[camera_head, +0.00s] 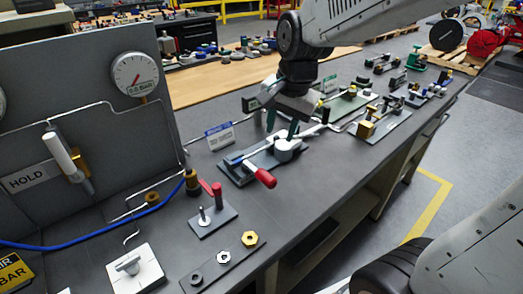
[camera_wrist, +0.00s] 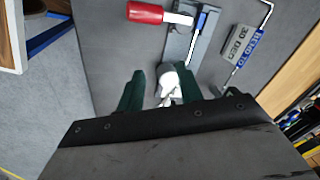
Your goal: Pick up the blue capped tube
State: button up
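I cannot make out a blue capped tube for certain in either view. My gripper (camera_head: 282,126) points down over the middle of the bench. Its two green fingers stand apart, and they also show in the wrist view (camera_wrist: 160,90). A white round hub (camera_head: 287,148) of a lever valve is just below the fingers in the head view. In the wrist view the white hub (camera_wrist: 168,80) shows between the fingers; I cannot tell whether they touch it. The valve's red-handled lever (camera_head: 264,177) reaches toward the bench's front edge.
A sign (camera_head: 219,136) stands behind the valve. A red-handled block (camera_head: 213,212) and brass nut (camera_head: 250,239) are nearer me. A gauge panel (camera_head: 70,120) and blue hose (camera_head: 100,237) are at left. Several fixtures, including a brass block (camera_head: 367,128), fill the bench at right.

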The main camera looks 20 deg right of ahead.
aim_at(260, 150)
jog(key=w+f+m, duration=0.1)
jog(key=w+f, duration=0.2)
jog(key=f, duration=0.1)
jog(key=w+f+m, duration=0.2)
jog(key=w+f, duration=0.1)
jog(key=f, duration=0.1)
jog(key=w+a+f+m, duration=0.1)
jog(key=w+f, duration=0.3)
jog(key=shift+w+a+m, duration=0.1)
jog(key=shift+m, duration=0.2)
grip_shut()
